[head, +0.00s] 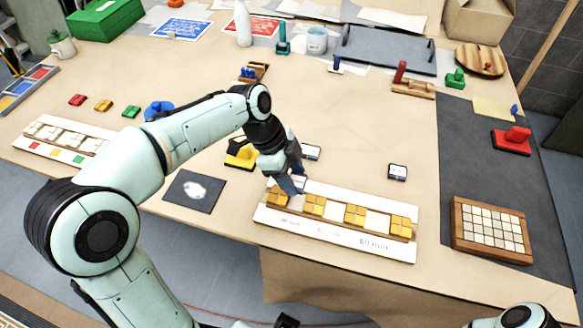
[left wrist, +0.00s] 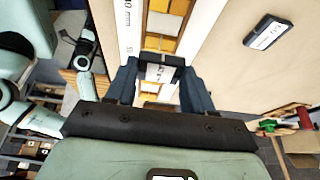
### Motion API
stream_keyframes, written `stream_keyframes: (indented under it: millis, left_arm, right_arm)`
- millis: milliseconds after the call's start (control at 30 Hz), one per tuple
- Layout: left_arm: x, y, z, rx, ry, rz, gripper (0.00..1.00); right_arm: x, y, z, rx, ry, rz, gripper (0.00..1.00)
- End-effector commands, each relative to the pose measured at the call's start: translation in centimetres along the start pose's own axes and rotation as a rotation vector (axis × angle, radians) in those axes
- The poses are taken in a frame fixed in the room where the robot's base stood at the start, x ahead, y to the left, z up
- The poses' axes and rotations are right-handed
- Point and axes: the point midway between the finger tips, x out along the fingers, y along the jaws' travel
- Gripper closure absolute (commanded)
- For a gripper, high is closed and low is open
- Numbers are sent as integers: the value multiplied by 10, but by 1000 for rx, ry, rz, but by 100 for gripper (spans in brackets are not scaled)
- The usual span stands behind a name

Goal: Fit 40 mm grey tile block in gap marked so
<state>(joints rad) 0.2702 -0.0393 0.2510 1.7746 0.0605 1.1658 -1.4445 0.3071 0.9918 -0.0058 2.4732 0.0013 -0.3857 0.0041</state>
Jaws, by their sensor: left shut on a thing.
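The white gap panel (head: 340,238) lies near the table's front edge. It carries yellow tile squares (head: 355,214) with pale gaps between them and printed size labels; the rightmost reads 60 mm. My left gripper (head: 292,186) is over the panel's left end, at the leftmost gap. In the left wrist view its fingers (left wrist: 160,82) are shut on a pale grey block (left wrist: 160,72) with small print I cannot read fully. A 40 mm label (left wrist: 127,15) shows beside it. I cannot tell whether the block touches the panel. A dark part at the bottom edge may be my right gripper (head: 287,320).
Two small labelled blocks (head: 398,172) (head: 311,152) lie behind the panel. A yellow handled tool (head: 241,155) and a dark square mat (head: 193,191) are to the left. A wooden tile tray (head: 491,231) stands at right on a grey mat. The table's middle is mostly clear.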

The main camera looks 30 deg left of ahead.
Motion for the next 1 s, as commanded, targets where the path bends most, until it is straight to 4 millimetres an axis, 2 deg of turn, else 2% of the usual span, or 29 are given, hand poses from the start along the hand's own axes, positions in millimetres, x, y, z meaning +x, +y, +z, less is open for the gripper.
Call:
stream_keyframes:
  millis: [467, 1000]
  left_arm:
    - [5, 0, 2, -1, 0, 1, 79]
    - [48, 0, 20, 0, 0, 2, 79]
  right_arm:
    - [6, 2, 1, 1, -2, 1, 57]
    - [43, 17, 6, 6, -16, 6, 57]
